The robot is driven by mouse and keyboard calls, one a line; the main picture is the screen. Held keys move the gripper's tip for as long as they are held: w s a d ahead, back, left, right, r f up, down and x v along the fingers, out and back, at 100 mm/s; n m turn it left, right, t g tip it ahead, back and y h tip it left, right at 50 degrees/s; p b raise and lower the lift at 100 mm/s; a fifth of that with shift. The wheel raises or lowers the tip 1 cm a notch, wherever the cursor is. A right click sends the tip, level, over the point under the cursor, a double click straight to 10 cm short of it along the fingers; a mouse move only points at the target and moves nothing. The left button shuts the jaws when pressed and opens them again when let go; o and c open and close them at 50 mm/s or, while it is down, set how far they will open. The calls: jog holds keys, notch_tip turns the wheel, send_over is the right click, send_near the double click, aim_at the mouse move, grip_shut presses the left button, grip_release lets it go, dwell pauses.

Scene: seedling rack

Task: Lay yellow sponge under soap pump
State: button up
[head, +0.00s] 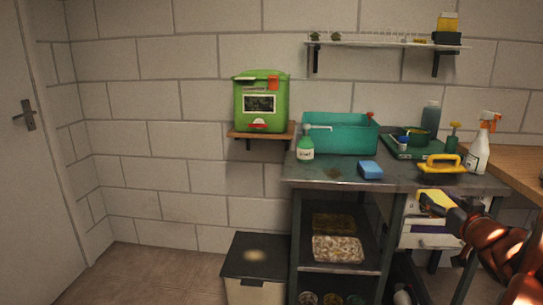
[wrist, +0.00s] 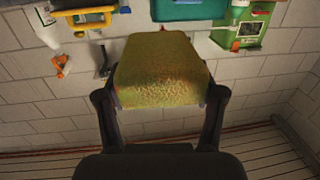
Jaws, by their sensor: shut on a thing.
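The yellow sponge (head: 432,198) is held in my gripper (head: 447,207), in front of the bench's right part in the head view. In the wrist view the sponge (wrist: 165,65) lies between the two dark fingers of my gripper (wrist: 160,98), one finger at each side. The soap pump (head: 305,150), a green bottle with a pale label and white spout, stands upright at the left front of the bench top, well to the left of my gripper. Its base appears to rest directly on the bench.
The bench (head: 335,178) also bears a teal tub (head: 345,137), a blue sponge (head: 370,170), a yellow-handled tool (head: 442,167) and a spray bottle (head: 479,155). A green box (head: 263,101) sits on a small wall shelf. The bench's front strip left of the blue sponge is clear.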

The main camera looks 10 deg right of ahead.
jog(key=w+a+f+n+g+y, duration=0.1)
jog(key=w+a+f+n+y, duration=0.5)
jog(key=a, duration=0.5)
jog(key=w+a+f+n+g+y, duration=0.25)
jog(key=w+a+f+y, duration=0.35)
jog(key=w+a+y, duration=0.45)
jog(key=s+a+f+n+g+y, duration=0.15)
jog(key=a+f+n+g, duration=0.3)
jog(key=a, duration=0.85)
jog(key=w+r+m+t+h+p, duration=0.3)
jog(key=w+r+p, duration=0.3)
jog(key=r+p, duration=0.15)
jog(key=w+r+m+t+h+p, duration=0.2)
jog(key=w+r+t+h+p, duration=0.3)
jog(key=r, duration=0.4)
notch_tip(320, 180, up, 16)
jog(key=w+m+h+p, duration=0.2)
jog(key=m+h+p, duration=0.3)
jog(key=p, duration=0.8)
jog(key=shift+w+r+m+h, duration=0.2)
jog(key=shift+m+h, duration=0.1)
jog(key=shift+h, duration=0.4)
jog(key=shift+d, duration=0.1)
